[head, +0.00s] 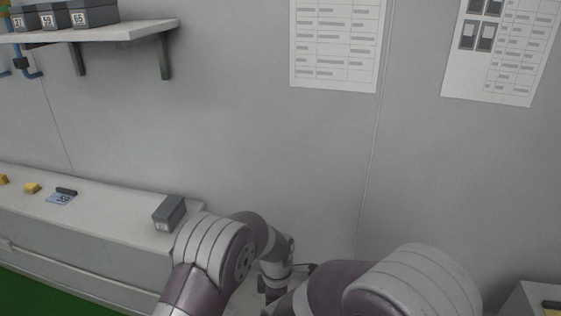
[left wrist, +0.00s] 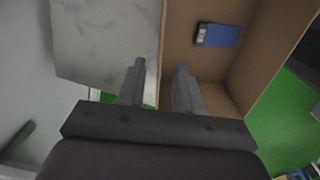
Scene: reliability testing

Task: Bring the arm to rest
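My left gripper (left wrist: 159,72) shows in the left wrist view. One finger is in front of a pale grey slab-like surface (left wrist: 105,40), the other in front of an open brown box (left wrist: 262,50). In the head view my left arm (head: 215,250) comes in from the bottom and bends at the middle; its fingers cannot be made out there. My right arm (head: 415,285) shows only as thick links at the bottom right. The right gripper is out of view.
A blue item (left wrist: 219,35) lies inside the brown box. A white ledge (head: 110,205) along the wall bears a grey bin (head: 168,213), a blue card (head: 61,198) and yellow blocks (head: 32,188). A shelf (head: 120,33) holds numbered bins. Green floor (head: 30,290) shows at left.

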